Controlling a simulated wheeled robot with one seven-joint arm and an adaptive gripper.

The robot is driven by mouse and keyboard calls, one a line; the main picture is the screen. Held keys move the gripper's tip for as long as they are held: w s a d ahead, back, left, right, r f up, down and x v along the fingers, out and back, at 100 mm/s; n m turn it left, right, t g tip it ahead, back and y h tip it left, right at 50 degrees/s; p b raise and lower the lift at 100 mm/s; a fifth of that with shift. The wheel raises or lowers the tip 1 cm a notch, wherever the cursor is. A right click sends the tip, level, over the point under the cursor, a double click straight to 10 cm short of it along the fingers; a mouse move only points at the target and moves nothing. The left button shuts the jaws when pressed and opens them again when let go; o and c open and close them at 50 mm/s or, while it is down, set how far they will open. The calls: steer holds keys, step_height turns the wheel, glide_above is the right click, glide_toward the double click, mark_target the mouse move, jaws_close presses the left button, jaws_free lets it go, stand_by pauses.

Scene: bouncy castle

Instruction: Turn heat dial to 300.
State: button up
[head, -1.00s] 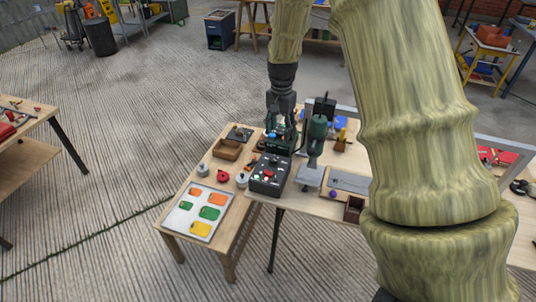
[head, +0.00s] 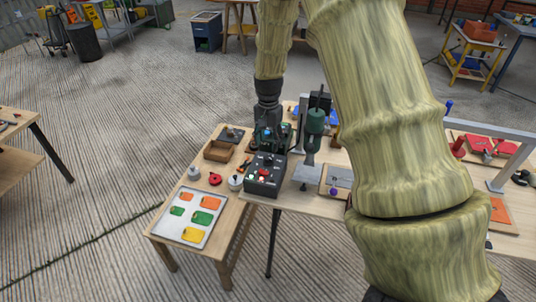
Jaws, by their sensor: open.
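A black control box (head: 265,176) stands on the bench near its left end. Its sloped top carries several small knobs and buttons, one red and one pale. They are too small for me to read a scale or tell which is the heat dial or its setting. My gripper (head: 268,140) hangs down just behind the box, apart from its front controls as far as I can see. It is open; its fingertips are dark and partly lost against the dark gear behind.
A green drill-press-like machine (head: 315,125) stands close to the right of the box. On the lower left table are a white board (head: 171,230) with coloured tags, a wooden tray (head: 219,151) and a red round part (head: 215,179). My arm covers much of the right bench.

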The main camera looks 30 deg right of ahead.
mark_target(268, 157)
steer(key=shift+f+p, duration=0.55)
steer(key=shift+f, duration=2.9)
steer(key=c, duration=1.1)
steer(key=shift+o, duration=0.2)
